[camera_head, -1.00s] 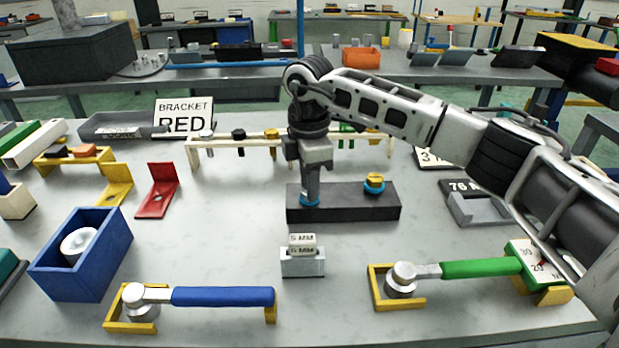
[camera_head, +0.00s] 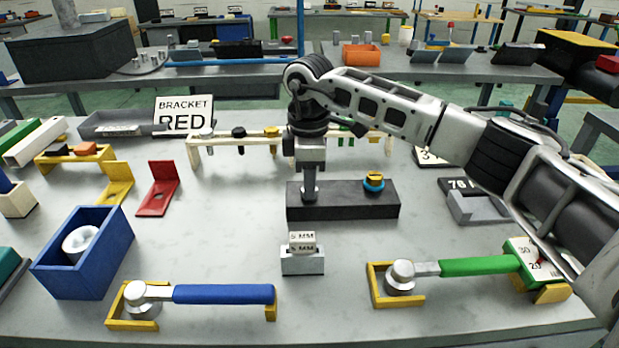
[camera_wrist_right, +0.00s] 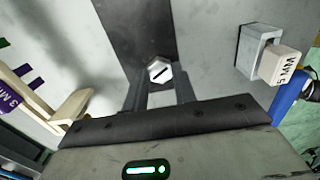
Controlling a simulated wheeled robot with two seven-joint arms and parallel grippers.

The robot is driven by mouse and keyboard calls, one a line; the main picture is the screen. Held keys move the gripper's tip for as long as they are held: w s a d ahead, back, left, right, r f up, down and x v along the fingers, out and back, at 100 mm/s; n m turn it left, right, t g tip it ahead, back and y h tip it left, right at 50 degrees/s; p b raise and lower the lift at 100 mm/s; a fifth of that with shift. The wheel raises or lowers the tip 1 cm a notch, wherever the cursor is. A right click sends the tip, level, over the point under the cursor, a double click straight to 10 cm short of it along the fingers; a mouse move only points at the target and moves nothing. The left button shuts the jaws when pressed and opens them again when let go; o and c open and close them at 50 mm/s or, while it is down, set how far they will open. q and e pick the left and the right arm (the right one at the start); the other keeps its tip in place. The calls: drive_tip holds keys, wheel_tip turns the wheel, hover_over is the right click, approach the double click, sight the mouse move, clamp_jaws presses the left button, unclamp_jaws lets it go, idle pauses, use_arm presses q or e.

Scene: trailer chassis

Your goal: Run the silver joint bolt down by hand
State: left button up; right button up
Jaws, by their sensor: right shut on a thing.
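The silver joint bolt (camera_wrist_right: 159,70) has a slotted hex head and shows between my right fingertips in the right wrist view. My right gripper (camera_head: 309,192) points straight down over the left end of the dark joint block (camera_head: 345,208) and is shut on the bolt. The right gripper also shows in the wrist view (camera_wrist_right: 160,88). In the head view the fingers hide the bolt, and how deep it sits cannot be told. A yellow bolt (camera_head: 375,177) with a blue ring (camera_head: 373,187) stands at the block's right end. My left gripper is out of view.
A cream rack (camera_head: 195,150) with several bolts stands behind the block. A grey holder with a 5 MM piece (camera_head: 302,260) is in front. Blue (camera_head: 222,294) and green (camera_head: 480,266) handled wrenches lie on yellow stands at the front.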

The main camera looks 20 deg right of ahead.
drive_tip(key=o, duration=0.8)
drive_tip(key=shift+w+a+r, duration=0.1)
drive_tip(key=shift+w+r, duration=0.05)
drive_tip(key=shift+r, duration=0.2)
drive_tip(key=shift+o, duration=1)
drive_tip(key=shift+f, duration=0.1)
wheel_tip(320, 180, up, 16)
drive_tip(key=b, duration=0.1)
drive_tip(key=shift+s+f, duration=0.1)
drive_tip(key=shift+s, duration=0.1)
